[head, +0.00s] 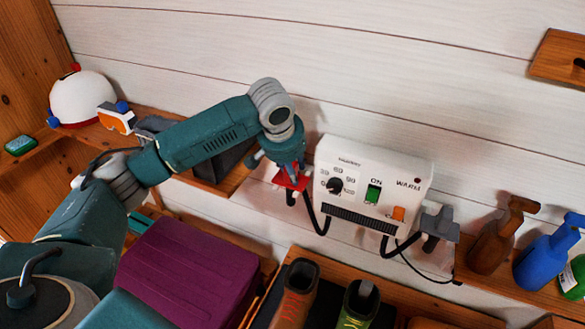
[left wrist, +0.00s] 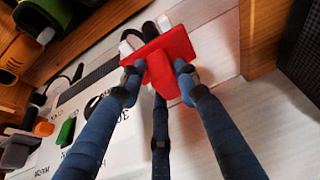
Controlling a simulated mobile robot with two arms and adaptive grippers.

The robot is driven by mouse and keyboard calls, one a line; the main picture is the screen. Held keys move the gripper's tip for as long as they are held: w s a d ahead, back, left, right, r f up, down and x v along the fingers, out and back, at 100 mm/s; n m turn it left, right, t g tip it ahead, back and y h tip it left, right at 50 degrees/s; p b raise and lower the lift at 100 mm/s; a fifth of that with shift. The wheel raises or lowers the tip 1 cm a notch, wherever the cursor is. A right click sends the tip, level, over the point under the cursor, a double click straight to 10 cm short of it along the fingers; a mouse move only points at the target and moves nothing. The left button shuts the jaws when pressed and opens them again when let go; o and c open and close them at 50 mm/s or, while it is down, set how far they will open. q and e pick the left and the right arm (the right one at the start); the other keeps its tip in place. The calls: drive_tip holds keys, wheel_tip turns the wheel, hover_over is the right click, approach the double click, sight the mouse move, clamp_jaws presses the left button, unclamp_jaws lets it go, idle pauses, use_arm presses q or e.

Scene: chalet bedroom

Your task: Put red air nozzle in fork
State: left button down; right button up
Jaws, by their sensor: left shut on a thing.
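The red air nozzle (head: 291,181) is at the left side of the white warmer box (head: 345,200), held in my left gripper (head: 288,166). In the left wrist view, the fingers of the left gripper (left wrist: 158,72) are closed around the red nozzle (left wrist: 176,52), which has a flat, wide shape. A black hose (head: 318,222) hangs between the nozzle and the box. White parts (left wrist: 126,47) show just behind the nozzle in the left wrist view; I cannot tell whether they are the fork or whether the nozzle touches them. My right gripper is not in view.
A grey nozzle (head: 438,222) sits at the box's right side. Brown (head: 492,240) and blue (head: 545,255) spray bottles stand further right. Shoes (head: 296,290) and a purple case (head: 185,275) are below. A white helmet (head: 80,97) lies on the left shelf.

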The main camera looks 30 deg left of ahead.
use_arm(q)
drive_tip(key=c, duration=1.6)
unclamp_jaws()
drive_tip(key=shift+f, duration=0.15)
drive_tip(key=o, duration=0.3)
drive_tip(key=shift+r, duration=0.2)
drive_tip(key=shift+s+r+b, duration=0.1)
drive_tip(key=shift+r+b, duration=0.15)
drive_tip(key=shift+b, duration=0.05)
drive_tip(key=b+v, duration=0.3)
drive_tip(key=v, duration=0.8)
drive_tip(key=shift+r+b, duration=0.25)
drive_tip(key=shift+b, duration=0.15)
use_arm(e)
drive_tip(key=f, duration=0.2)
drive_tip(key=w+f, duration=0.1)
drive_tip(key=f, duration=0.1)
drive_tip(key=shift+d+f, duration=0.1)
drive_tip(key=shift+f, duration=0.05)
